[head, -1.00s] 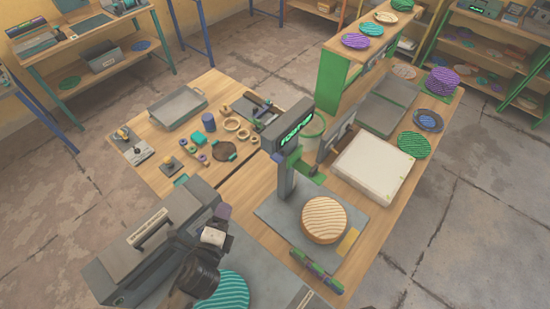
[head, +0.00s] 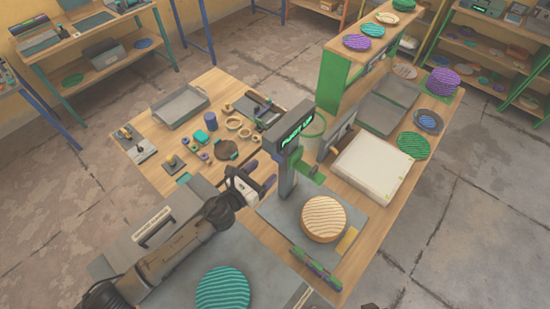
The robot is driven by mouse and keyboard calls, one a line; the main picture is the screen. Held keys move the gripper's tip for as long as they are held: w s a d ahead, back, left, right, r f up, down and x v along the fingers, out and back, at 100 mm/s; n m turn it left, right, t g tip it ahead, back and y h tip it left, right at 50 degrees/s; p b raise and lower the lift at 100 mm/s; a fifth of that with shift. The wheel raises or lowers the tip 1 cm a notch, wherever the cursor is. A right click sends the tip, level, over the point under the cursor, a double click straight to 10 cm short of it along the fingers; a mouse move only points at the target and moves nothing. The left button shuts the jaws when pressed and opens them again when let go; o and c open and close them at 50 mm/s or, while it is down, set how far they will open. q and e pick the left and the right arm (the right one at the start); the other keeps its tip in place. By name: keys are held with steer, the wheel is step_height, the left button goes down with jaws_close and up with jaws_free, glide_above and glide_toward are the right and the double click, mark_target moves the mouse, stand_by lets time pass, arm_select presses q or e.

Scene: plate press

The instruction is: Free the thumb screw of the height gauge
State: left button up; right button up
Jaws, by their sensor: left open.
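The height gauge (head: 288,175) stands upright on a grey base plate, with a dark head and a lit green display. A green arm (head: 309,172) sticks out from its column. A round striped tan plate (head: 323,219) lies on the base. I cannot clearly make out the thumb screw; a small tan knob (head: 334,150) shows behind the green arm, and I cannot tell what it belongs to. My left gripper (head: 262,173) is open and empty, just left of the gauge's column, its fingers toward the column and apart from it. My right gripper is not in view.
A teal striped plate (head: 223,288) lies at the front. A white block (head: 373,168) stands right of the gauge. A green shelf (head: 345,85) rises behind it. Rings and small parts crowd the left table, near a grey tray (head: 180,106). A green-and-purple bar (head: 317,267) lies in front.

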mark_target(275, 161)
arm_select(q)
steer(key=shift+x, duration=3)
steer(key=shift+c, duration=0.4)
steer(key=c, duration=0.8)
steer(key=shift+c, duration=0.2)
